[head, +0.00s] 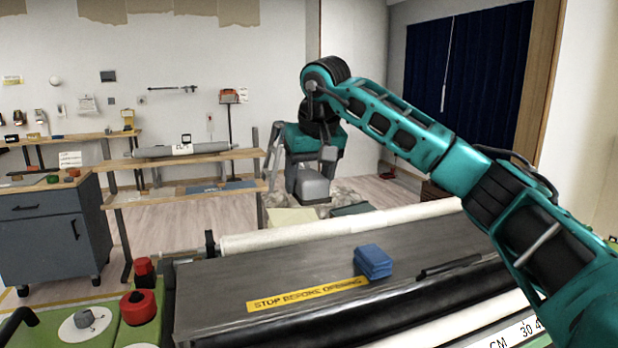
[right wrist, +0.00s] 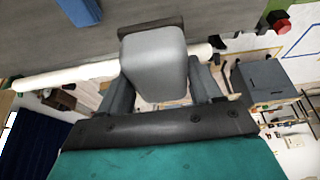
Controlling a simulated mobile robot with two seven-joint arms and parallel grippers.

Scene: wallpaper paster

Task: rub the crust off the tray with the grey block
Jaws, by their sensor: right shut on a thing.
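My right gripper (head: 308,164) is out past the far side of the machine, pointing down. It is shut on a light grey block (head: 313,188), held in the air. In the right wrist view the block (right wrist: 155,65) sits between the two grey fingers (right wrist: 118,98), with a dark strip along its far end. I cannot pick out the tray or any crust for certain; the machine's dark flat top (head: 230,285) fills the foreground. My left gripper is not in view.
Red knobs (head: 138,306) and a small grey piece (head: 84,319) on a white disc are at left.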

